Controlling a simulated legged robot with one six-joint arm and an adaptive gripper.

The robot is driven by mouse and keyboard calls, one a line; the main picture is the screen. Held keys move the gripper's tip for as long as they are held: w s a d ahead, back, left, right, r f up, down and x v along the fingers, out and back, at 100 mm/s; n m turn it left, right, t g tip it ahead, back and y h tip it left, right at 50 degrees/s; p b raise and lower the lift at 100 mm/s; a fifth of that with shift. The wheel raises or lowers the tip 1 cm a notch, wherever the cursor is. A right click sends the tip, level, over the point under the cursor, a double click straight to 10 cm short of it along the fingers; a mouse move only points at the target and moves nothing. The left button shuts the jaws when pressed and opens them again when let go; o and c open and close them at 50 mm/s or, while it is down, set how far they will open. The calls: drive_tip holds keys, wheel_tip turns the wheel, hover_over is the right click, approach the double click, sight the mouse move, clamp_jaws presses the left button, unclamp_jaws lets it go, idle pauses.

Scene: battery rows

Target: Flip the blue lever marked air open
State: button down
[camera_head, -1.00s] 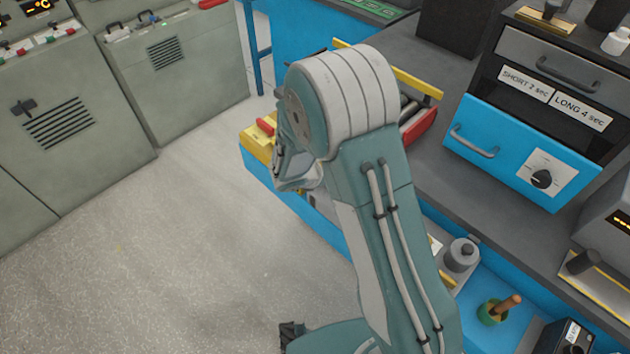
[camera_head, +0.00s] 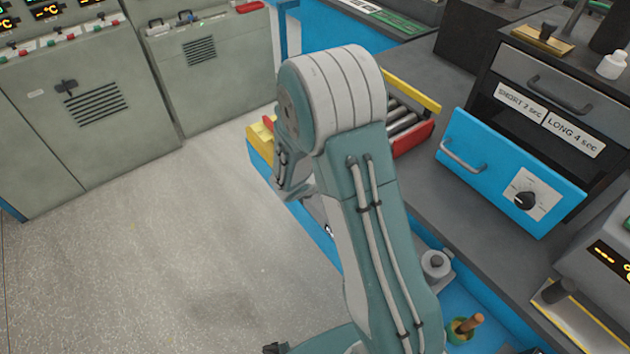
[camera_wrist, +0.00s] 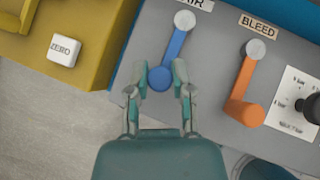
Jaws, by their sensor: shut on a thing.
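In the wrist view the blue lever (camera_wrist: 174,47) has a round silver pivot at its upper end and a round blue knob at its lower end. It slants down and left on a grey panel (camera_wrist: 211,75). A partly cut-off label (camera_wrist: 196,4) above it shows the end of "AIR". My gripper (camera_wrist: 160,72) has one finger on each side of the blue knob and is shut on it. In the head view my arm hides the gripper and the lever.
An orange lever (camera_wrist: 246,80) labelled BLEED stands right of the blue one, with a black knob on a white plate (camera_wrist: 295,100) beyond. A yellow surface with a white ZERO button (camera_wrist: 64,50) is at left. In the head view, open floor (camera_head: 130,260) lies left of the bench.

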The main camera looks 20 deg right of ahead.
drive_tip(key=shift+d+r, duration=0.1)
idle(0.3)
drive_tip(key=shift+c, duration=2.4)
unclamp_jaws()
drive_tip(key=shift+d, duration=0.1)
drive_tip(key=v, duration=1.2)
